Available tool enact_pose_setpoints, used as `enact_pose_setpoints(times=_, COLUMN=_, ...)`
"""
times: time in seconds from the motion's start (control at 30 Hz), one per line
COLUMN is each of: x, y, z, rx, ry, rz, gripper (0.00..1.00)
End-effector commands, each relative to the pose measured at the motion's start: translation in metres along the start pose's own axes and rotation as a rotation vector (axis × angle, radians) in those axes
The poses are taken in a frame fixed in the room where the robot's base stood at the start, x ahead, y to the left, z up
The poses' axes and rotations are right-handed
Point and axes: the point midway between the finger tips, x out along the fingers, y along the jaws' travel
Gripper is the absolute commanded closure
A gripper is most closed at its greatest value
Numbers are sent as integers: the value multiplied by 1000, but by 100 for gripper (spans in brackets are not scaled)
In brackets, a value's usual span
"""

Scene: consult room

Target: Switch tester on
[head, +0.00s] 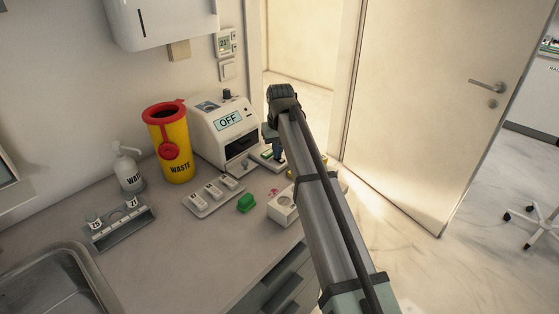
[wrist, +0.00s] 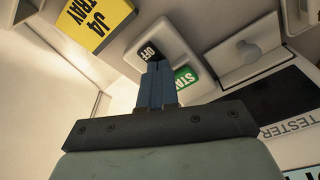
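The tester (head: 205,138) is a white box against the back wall with a screen (head: 228,120) reading OFF. In the wrist view, a white block carries a dark OFF label (wrist: 148,52) and a green label starting "STA" (wrist: 184,76), partly hidden by my fingers. My gripper (head: 278,154) points down beside the tester's right front. In the wrist view, its blue fingers (wrist: 158,68) are together with nothing visible between them, their tips close to the OFF label. I cannot tell whether they touch the block.
A yellow waste bin (head: 178,152) with a red lid stands left of the tester. A tray of white cartridges (head: 212,194), a green block (head: 246,203) and a white box (head: 283,207) lie in front. A yellow tray label (wrist: 97,22) shows in the wrist view.

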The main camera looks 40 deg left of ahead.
Motion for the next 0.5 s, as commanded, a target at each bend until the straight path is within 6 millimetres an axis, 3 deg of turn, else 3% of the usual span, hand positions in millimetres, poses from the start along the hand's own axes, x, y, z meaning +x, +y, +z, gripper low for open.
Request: enact_pose_setpoints(times=0.5, x=-31, y=0, z=-5, rx=0, ry=1, rz=0, gripper=100)
